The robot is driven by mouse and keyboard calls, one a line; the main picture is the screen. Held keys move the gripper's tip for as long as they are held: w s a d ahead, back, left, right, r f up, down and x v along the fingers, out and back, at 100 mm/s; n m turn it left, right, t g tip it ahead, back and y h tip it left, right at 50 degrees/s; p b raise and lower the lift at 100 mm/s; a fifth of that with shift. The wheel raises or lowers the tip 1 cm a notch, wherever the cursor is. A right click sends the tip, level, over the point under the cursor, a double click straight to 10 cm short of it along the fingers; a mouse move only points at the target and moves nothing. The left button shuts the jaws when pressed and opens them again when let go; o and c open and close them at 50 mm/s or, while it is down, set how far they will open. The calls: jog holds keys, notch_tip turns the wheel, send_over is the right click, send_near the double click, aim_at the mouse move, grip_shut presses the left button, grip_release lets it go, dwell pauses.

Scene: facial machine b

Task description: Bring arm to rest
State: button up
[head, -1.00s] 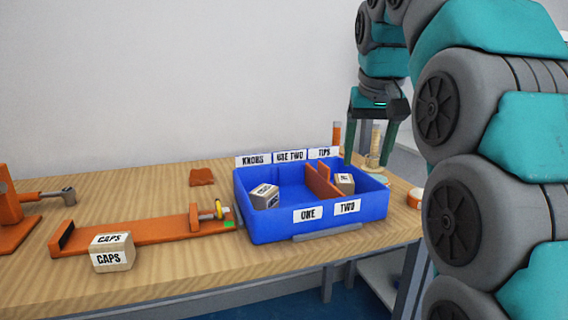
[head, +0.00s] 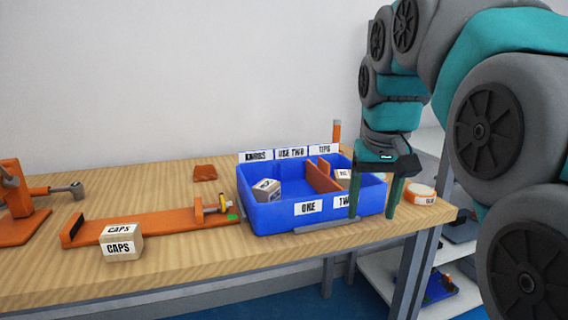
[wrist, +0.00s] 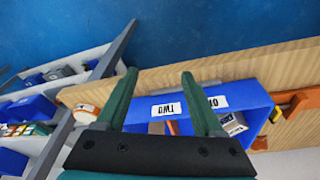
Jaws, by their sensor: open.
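My gripper (head: 373,212) hangs with its two green fingers pointing down at the front right corner of the blue bin (head: 275,222). Its fingers are apart with nothing between them. They hide part of the bin's "TWO" label and right side. In the wrist view my gripper (wrist: 158,75) shows spread fingers, with the bin's front wall (wrist: 190,98) beyond them. Whether the fingers touch the bin cannot be told.
The bin holds labelled blocks (head: 266,190) and an orange divider (head: 322,178). A CAPS block (head: 121,242) and an orange fixture (head: 140,224) lie left. A round orange-and-white container (head: 421,194) sits right. Shelves (head: 380,270) stand beyond the table's right edge.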

jog(key=s+f+g, duration=0.4)
jog(key=s+f, duration=2.1)
jog(key=s, duration=0.1)
jog(key=shift+f+n, duration=0.3)
jog(key=shift+s+a, duration=0.1)
